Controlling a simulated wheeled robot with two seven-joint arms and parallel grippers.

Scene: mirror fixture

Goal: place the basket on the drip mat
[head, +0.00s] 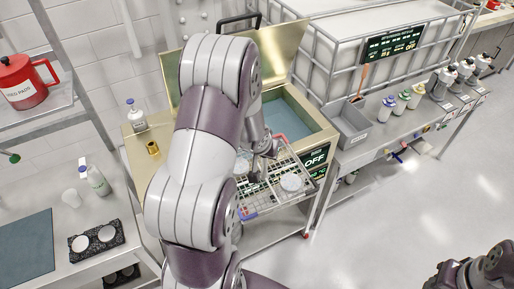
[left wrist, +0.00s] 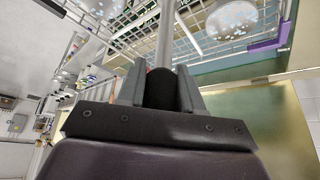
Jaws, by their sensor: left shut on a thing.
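The wire basket (head: 262,205) hangs from my left gripper (head: 262,172), over the front edge of an open tank. It has a red part, a purple corner and pale round discs inside. In the left wrist view my left gripper (left wrist: 160,88) is shut on the basket's grey rod handle (left wrist: 166,40); the basket's mesh and purple corner (left wrist: 268,46) show beyond. The drip mat is probably the flat blue-grey mat (head: 25,250) on the left counter, apart from the basket. Part of my right arm shows at the lower right; its fingers cannot be made out.
The open tank (head: 322,140) has brass-coloured walls and a raised lid. A black holder with two white discs (head: 97,240) lies beside the mat. A grey bin (head: 350,125) and several bottles stand on the right bench. My left arm hides the middle.

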